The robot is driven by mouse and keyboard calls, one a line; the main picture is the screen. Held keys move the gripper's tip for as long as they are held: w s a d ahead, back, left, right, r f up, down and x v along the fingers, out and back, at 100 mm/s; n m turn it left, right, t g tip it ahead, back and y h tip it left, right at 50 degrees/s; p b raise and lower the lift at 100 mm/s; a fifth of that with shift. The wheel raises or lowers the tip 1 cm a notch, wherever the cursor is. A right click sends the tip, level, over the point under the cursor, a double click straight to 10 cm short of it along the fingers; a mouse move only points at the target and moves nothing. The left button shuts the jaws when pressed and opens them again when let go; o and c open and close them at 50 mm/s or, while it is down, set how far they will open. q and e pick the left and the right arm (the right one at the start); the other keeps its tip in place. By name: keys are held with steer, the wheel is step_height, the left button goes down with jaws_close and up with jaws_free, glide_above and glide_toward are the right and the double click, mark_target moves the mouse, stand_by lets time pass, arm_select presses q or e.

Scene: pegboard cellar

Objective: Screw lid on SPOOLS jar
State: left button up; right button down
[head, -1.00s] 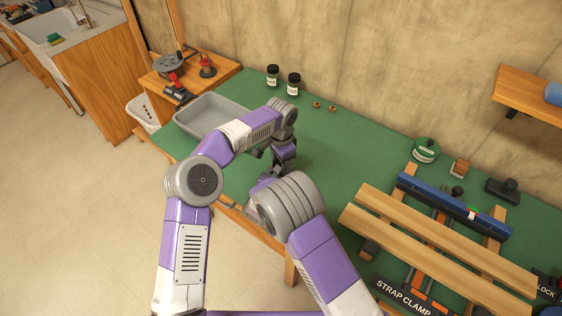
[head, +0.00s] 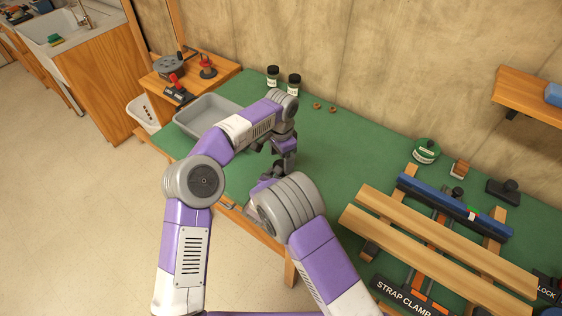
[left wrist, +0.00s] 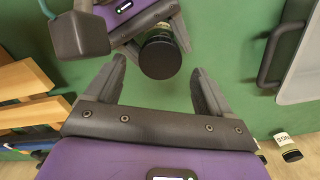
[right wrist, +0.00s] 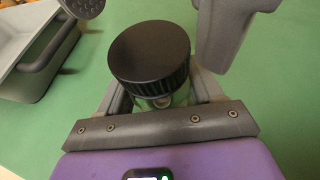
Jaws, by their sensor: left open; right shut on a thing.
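The jar (right wrist: 160,102) is clear glass, held upright in my right gripper (right wrist: 160,90). Its wide black lid (right wrist: 150,52) sits on top; how tight it is cannot be told. In the left wrist view the lid (left wrist: 160,58) shows end-on, with part of a pale label (left wrist: 181,36) beside it; I cannot read this label. My left gripper (head: 284,166) is open above the lid, its two fingers apart on either side and not touching it. In the head view my arms hide the jar.
Two dark-lidded jars (head: 272,76) (head: 294,83) stand by the wall, near two small brown rings (head: 317,106). A grey tray (head: 208,113) lies at the bench's left. Wooden boards and clamps (head: 440,240) fill the right. Green bench between is clear.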

mark_target(281, 165)
arm_select(q)
steer(key=shift+r, duration=0.8)
steer(key=shift+c, duration=0.4)
steer(key=n, duration=0.3)
steer(key=r+n, duration=0.1)
steer(key=n, duration=0.2)
steer(key=shift+r, duration=0.2)
steer(key=n, duration=0.2)
steer(key=r+n, duration=0.1)
steer(key=shift+n, duration=0.4)
steer(key=n, duration=0.2)
steer(key=r+n, duration=0.1)
steer(key=shift+n, duration=0.4)
steer(key=shift+f, duration=4.05)
